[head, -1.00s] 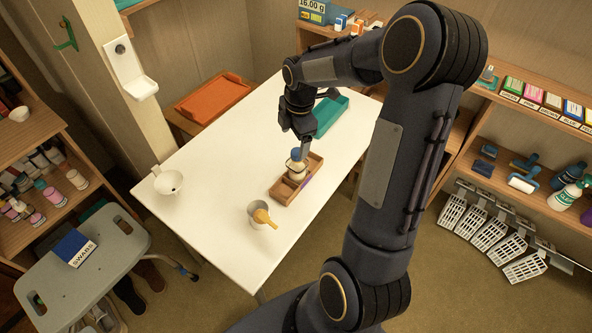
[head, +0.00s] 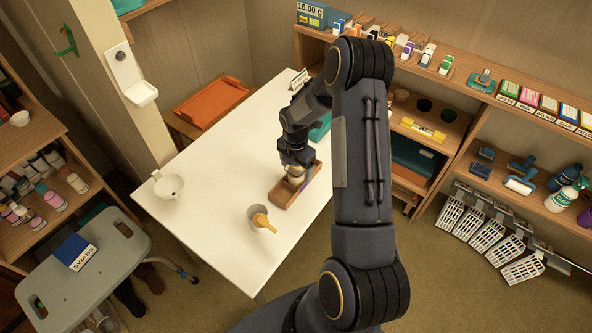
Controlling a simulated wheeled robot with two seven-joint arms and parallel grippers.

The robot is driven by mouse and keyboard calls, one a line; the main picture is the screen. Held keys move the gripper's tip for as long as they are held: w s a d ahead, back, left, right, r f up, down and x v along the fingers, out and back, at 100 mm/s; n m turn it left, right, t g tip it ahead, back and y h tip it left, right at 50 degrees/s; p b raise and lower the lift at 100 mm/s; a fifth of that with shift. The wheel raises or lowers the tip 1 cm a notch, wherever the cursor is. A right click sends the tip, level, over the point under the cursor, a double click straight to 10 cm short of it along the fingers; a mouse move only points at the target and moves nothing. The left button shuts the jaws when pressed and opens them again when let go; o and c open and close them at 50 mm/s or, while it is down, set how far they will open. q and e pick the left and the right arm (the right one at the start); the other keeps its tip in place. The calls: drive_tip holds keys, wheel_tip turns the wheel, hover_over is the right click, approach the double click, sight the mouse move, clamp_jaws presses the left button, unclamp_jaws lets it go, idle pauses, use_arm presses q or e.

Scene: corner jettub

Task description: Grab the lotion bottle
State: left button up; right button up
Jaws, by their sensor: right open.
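The lotion bottle (head: 296,181), a small pale bottle, stands in the wooden tray (head: 281,199) on the white table. Only its lower part shows; my right gripper covers its blue cap. My right gripper (head: 296,171) points down over the bottle from above and is open, with its fingers at the bottle's upper part. I cannot tell whether the fingers touch it. My left gripper is not in view.
A grey cup (head: 256,215) with a yellow-handled tool stands just in front of the tray. A white bowl (head: 169,186) sits at the table's left edge. A teal tray (head: 321,127) lies behind my right gripper. The table's left middle is clear.

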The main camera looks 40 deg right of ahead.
drive_tip(key=c, duration=1.1)
drive_tip(key=shift+c, duration=0.4)
drive_tip(key=shift+r, duration=0.15)
